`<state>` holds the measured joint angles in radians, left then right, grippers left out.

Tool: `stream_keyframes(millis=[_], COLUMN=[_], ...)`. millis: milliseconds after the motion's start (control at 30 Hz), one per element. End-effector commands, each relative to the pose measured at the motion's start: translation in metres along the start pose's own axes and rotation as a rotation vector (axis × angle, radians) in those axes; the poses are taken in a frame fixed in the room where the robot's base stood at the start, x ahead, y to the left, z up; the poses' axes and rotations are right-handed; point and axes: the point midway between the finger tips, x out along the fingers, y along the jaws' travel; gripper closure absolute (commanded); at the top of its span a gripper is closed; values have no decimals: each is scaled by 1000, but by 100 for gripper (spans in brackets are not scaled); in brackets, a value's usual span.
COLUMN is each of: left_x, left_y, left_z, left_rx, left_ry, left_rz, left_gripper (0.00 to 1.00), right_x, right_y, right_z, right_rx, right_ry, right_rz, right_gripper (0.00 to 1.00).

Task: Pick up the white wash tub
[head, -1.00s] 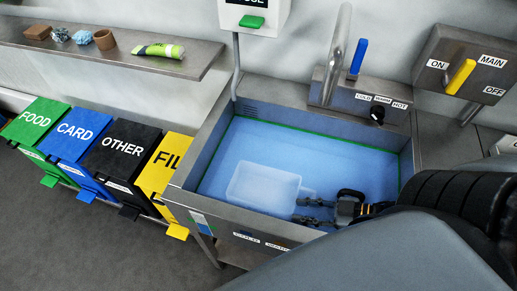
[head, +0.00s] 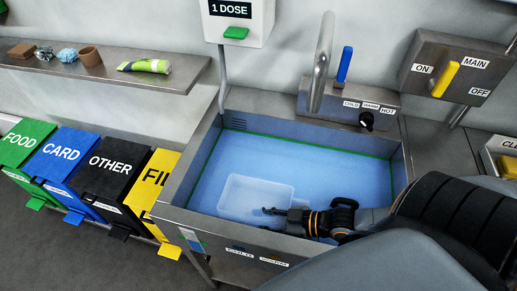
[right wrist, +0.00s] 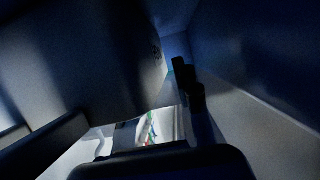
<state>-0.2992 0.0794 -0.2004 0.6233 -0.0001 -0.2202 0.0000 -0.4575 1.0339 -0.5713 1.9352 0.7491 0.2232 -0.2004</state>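The white wash tub (head: 246,194) is a pale, translucent rectangular tub. It sits in the blue-filled sink, towards the front. My right gripper (head: 268,219) comes in from the right, with its fingertips at the tub's front right part. Whether they touch the tub I cannot tell. In the right wrist view two dark fingers stand apart, with pale surfaces around them, too dim to identify. My left gripper is not in view.
The steel sink (head: 178,213) has a tap (head: 322,65) with a blue lever at its back. A dose dispenser (head: 237,22) hangs above. Labelled bins (head: 110,170) stand to the left, below a steel shelf (head: 192,72) with small items. The back of the sink is clear.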

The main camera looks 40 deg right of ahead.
Motion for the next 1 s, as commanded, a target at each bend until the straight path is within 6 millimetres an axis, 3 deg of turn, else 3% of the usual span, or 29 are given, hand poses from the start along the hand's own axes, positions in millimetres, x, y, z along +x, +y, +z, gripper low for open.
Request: stream_keyframes(millis=[300,467,867,1000], left_x=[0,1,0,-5], left_y=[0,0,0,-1], left_z=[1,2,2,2], left_rx=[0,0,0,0], left_ry=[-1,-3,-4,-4], left_rz=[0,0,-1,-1], left_gripper=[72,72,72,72], right_x=[6,5,5,0], right_y=[0,0,0,0], right_z=[0,0,-2,-14], right_rx=[1,1,0,0], right_ry=[-1,-1,1,2], right_rz=[-1,-1,-1,-1], right_gripper=[69,99,100,100])
